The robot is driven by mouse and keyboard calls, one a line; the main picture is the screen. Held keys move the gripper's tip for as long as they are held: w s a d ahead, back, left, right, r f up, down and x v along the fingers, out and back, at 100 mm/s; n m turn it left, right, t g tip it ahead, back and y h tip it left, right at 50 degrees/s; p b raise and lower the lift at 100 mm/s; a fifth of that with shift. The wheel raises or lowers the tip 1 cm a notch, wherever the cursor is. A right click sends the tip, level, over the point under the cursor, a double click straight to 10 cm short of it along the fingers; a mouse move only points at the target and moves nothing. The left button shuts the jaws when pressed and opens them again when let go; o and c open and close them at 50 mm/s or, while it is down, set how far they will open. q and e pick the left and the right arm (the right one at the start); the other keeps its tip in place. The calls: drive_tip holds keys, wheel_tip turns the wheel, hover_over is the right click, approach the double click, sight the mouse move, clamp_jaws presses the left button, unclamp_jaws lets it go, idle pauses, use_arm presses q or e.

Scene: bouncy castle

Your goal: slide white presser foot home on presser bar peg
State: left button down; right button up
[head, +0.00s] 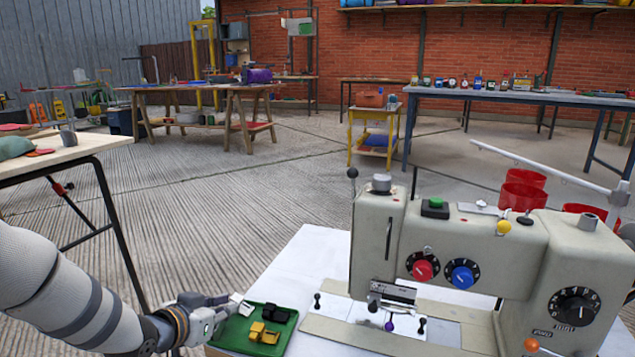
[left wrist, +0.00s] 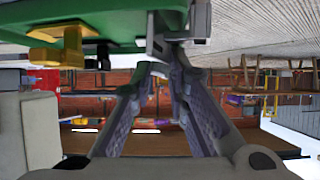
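The white presser foot (head: 246,308) is at the left part of the green tray (head: 230,335), right at the tips of my left gripper (head: 228,302). In the left wrist view, the pale foot (left wrist: 200,20) shows just beyond the fingertips of the left gripper (left wrist: 162,72), beside the tray's edge. Those fingers stand apart with a gap between them; whether they touch the foot is unclear. The beige sewing machine (head: 470,245) stands right of the tray. The presser bar peg under its head (head: 373,304) is small and hard to make out. My right gripper is out of view.
A yellow foot (head: 263,334) and a black foot (head: 275,313) also lie on the tray. Dark-knobbed pins (head: 317,300) and a purple knob (head: 389,326) stand at the machine's plate. The white tabletop (head: 310,255) behind the tray is clear.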

idle(0.4)
use_arm(q)
drive_tip(key=shift+r+p, duration=0.75)
drive_tip(key=shift+r, duration=0.3)
use_arm(e)
drive_tip(key=shift+w+r, duration=0.15)
drive_tip(key=shift+r, duration=0.5)
use_arm(q)
wheel_tip(320, 180, up, 4)
drive_tip(key=p, duration=0.2)
drive_tip(key=shift+p, duration=0.35)
use_arm(e)
drive_tip(key=shift+w+r+t, duration=0.15)
drive_tip(key=shift+r, duration=0.45)
drive_tip(key=shift+w+r+t, duration=0.15)
drive_tip(key=shift+r, duration=0.45)
